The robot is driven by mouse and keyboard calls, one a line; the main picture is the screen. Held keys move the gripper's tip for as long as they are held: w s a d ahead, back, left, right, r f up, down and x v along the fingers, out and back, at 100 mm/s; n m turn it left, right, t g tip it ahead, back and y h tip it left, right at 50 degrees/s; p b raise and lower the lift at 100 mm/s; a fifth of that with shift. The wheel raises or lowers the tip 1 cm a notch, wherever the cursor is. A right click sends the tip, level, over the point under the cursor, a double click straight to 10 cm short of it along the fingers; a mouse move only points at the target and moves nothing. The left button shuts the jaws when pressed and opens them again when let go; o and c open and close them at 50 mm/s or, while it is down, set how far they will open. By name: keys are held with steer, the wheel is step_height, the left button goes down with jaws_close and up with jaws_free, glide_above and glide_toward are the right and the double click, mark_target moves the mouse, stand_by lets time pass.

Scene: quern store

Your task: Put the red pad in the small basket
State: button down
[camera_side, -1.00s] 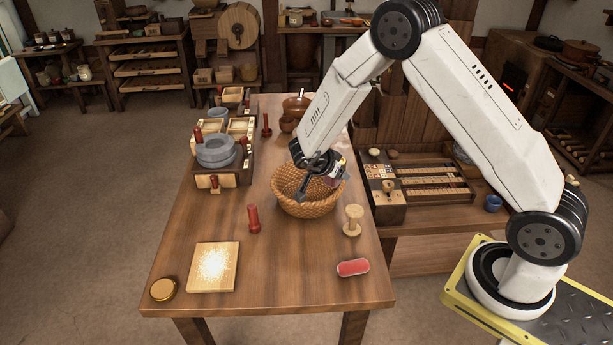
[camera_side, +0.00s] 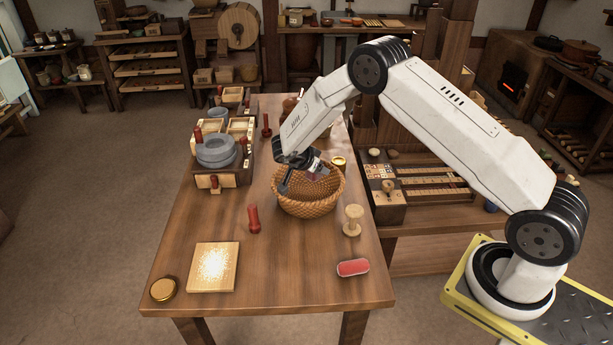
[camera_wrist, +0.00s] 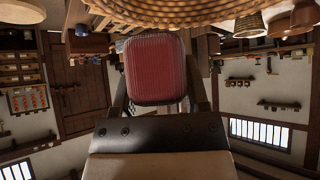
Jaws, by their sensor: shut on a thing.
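The small basket (camera_side: 308,208) is a round woven one, standing on the wooden table behind its middle. My gripper (camera_side: 300,180) is at the basket's mouth, with one dark finger reaching down over its left rim. In the wrist view my gripper (camera_wrist: 160,95) is shut on a ribbed red pad (camera_wrist: 155,70), which sits between the two fingers. The basket's woven rim (camera_wrist: 150,14) runs along the top of that view, close to the pad. In the side view the held pad is mostly hidden by the gripper. I cannot tell whether it touches the basket.
A red block (camera_side: 353,267) lies at the table's front right. A wooden spool (camera_side: 352,220) stands right of the basket, a red peg (camera_side: 253,218) front left. A pale square board (camera_side: 212,267) and brass tin (camera_side: 163,289) lie front left. A quern (camera_side: 216,152) stands left behind.

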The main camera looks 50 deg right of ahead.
steer(key=shift+w+d+f, duration=0.2)
steer(key=shift+w+f, duration=0.7)
steer(key=shift+f, duration=0.1)
steer(key=shift+w+d+f, duration=0.2)
steer(key=shift+w+f, duration=0.7)
steer(key=shift+f, duration=0.1)
steer(key=shift+w+d+f, duration=0.2)
steer(key=shift+w+f, duration=0.7)
steer(key=shift+f, duration=0.1)
steer(key=shift+w+f, duration=0.1)
steer(key=shift+f, duration=1.65)
steer(key=shift+f, duration=0.6)
steer(key=shift+c, duration=0.5)
jaws_free()
steer(key=shift+r, duration=0.1)
